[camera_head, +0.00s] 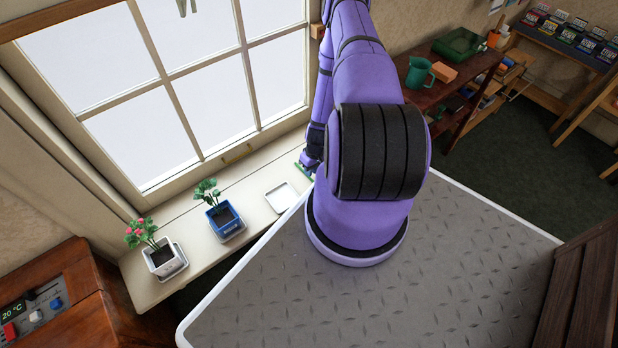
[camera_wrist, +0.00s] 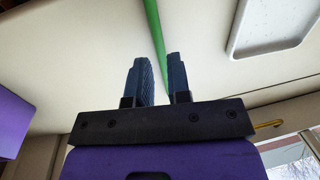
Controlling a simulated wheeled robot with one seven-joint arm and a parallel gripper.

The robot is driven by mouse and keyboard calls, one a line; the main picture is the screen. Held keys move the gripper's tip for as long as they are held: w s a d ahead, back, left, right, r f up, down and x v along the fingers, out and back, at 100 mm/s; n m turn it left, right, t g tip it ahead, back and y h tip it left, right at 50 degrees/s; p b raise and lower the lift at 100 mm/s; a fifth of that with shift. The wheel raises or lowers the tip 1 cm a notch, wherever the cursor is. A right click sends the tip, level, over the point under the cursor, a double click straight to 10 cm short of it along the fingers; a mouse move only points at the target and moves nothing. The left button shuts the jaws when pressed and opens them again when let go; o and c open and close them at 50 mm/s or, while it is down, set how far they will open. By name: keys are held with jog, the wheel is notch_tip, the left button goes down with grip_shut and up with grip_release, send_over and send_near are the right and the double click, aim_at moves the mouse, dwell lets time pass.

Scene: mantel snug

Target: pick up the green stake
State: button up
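The green stake (camera_wrist: 153,25) is a thin straight rod lying over the pale sill surface in the wrist view. Its upper part shows at the top, and its lower end runs down behind the gap between my fingers. My gripper (camera_wrist: 160,62) is open, its two dark fingers apart, with the stake in line with the gap and nearer the right finger. I cannot tell whether the stake lies between the fingers or beyond them. In the head view, a bit of green stake (camera_head: 303,170) shows on the sill beside my arm's end; my arm hides much there.
A white square saucer (camera_head: 282,185) is close by on the window sill (camera_head: 150,290); it also shows in the wrist view (camera_wrist: 234,45). A blue pot (camera_head: 222,216) and a white pot (camera_head: 160,257) with plants stand further left. The window rises behind.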

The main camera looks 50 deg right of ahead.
jog(key=shift+a+f, duration=0.2)
jog(key=shift+f, duration=1.2)
grip_shut()
jog(key=shift+r, duration=0.1)
